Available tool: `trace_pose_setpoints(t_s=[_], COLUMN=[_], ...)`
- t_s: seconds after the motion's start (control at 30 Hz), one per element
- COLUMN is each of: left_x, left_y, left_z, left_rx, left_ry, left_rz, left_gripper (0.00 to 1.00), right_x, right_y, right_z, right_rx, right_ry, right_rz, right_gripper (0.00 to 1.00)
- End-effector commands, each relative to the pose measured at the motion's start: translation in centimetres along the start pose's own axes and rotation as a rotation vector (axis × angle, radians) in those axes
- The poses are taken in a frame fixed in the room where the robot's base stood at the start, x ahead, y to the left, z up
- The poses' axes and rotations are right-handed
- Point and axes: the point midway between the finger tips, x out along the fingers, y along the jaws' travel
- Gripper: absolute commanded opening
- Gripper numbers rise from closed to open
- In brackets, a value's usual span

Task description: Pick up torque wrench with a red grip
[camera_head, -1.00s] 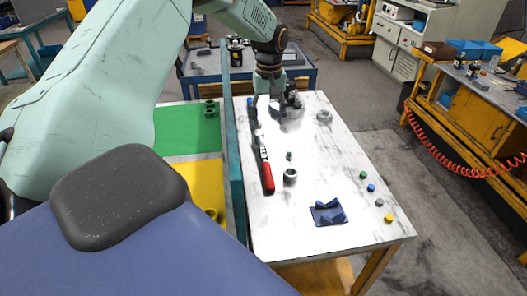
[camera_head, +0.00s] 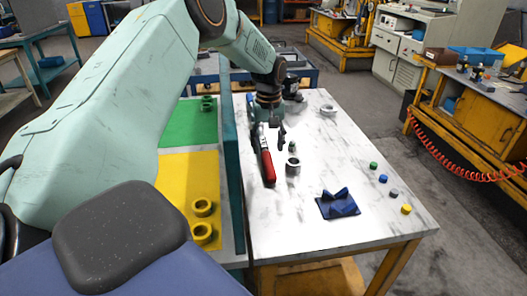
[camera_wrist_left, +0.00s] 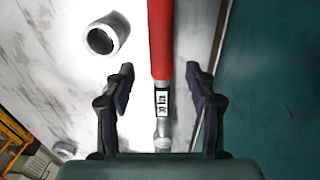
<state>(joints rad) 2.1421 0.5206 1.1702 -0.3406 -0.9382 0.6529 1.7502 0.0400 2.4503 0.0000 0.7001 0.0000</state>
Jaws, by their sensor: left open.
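The torque wrench with a red grip (camera_head: 267,167) lies on the white table along the teal divider. In the left wrist view its red grip (camera_wrist_left: 160,38) runs up from the top middle, and its metal shaft with a small scale window runs down between the fingers. My left gripper (camera_head: 268,133) is above the wrench, just beyond the red grip. In the left wrist view the left gripper (camera_wrist_left: 162,85) is open, with one finger on each side of the wrench. The far end of the wrench is hidden by the gripper. My right gripper is not in view.
A grey metal ring (camera_head: 293,167) stands close right of the wrench. The teal divider (camera_head: 232,165) rises close on the left. A blue V-shaped block (camera_head: 338,204) and several small coloured caps lie further right. Yellow (camera_head: 175,190) and green mats lie beyond the divider.

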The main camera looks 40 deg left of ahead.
Motion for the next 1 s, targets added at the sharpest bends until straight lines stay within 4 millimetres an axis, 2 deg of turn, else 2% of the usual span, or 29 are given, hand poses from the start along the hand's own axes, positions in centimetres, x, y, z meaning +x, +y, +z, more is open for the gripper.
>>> trace_pose_setpoints(t_s=[0.17,0.4,0.67,1.0], left_x=[1.6,5.1,5.5,5.5], left_y=[-0.2,-0.4,-0.3,-0.4], left_z=[0.0,-0.1,-0.1,-0.1], left_rx=[-0.001,0.0,0.0,0.0], left_ry=[-0.001,-0.001,0.001,0.0], left_rz=[-0.001,-0.002,0.001,0.001], left_gripper=[0.56,0.56,0.56,0.28], right_x=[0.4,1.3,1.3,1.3], right_y=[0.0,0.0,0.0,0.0], right_z=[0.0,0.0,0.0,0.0], right_rx=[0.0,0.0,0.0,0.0], right_ry=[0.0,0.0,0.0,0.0], right_rz=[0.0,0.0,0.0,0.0], right_gripper=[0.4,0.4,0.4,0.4])
